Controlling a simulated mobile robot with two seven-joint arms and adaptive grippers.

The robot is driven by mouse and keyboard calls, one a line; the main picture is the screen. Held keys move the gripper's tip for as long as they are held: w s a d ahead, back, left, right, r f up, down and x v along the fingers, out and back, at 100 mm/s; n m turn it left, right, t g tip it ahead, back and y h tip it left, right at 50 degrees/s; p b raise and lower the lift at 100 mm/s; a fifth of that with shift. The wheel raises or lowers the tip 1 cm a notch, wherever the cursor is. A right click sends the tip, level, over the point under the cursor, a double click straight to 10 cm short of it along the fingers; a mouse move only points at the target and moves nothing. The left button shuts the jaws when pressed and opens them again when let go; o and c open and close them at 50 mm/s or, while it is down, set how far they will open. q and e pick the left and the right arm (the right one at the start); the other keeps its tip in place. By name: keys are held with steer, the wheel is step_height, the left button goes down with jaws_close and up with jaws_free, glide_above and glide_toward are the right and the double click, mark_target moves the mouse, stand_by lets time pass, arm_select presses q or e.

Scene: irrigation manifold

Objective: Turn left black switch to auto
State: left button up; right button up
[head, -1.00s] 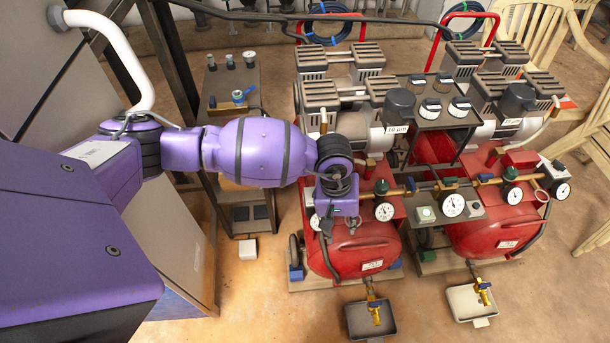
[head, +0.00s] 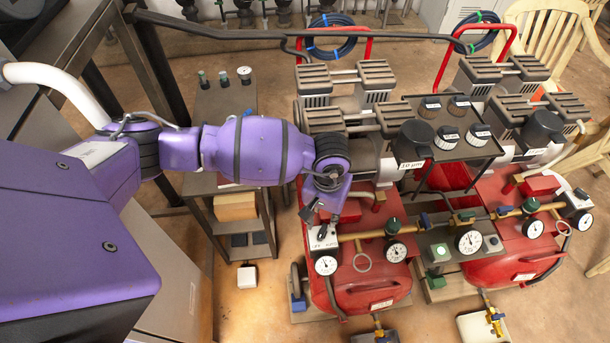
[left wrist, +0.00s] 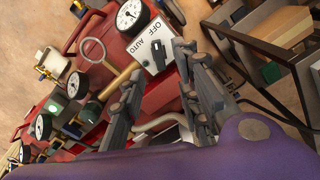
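The left black switch (left wrist: 158,46) is a small black knob on a white plate (left wrist: 150,58) marked OFF and AUTO, seen in the left wrist view. I cannot tell clearly which mark the knob points at. In the head view the white switch box (head: 323,240) sits on the left red compressor (head: 365,280), just below my left gripper (head: 317,216), which partly covers it. My left gripper also shows in the left wrist view (left wrist: 160,70), with its fingers apart and nothing between them. The knob is ahead of the fingertips, seemingly not touched. My right gripper is out of view.
A second red compressor (head: 500,255) stands to the right. A dark shelf stand (head: 222,100) is at the left.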

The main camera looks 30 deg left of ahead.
mark_target(323, 231)
arm_select(q)
steer(key=shift+s+d+f, duration=0.1)
steer(key=shift+f, duration=0.55)
steer(key=shift+s+d+f, duration=0.1)
steer(key=shift+f, duration=0.5)
step_height(323, 231, down, 4)
steer(key=shift+w+r, duration=0.1)
steer(key=shift+r, duration=0.1)
steer(key=shift+f, duration=0.3)
steer(key=shift+a+f, duration=0.1)
steer(key=c, duration=0.7)
jaws_close()
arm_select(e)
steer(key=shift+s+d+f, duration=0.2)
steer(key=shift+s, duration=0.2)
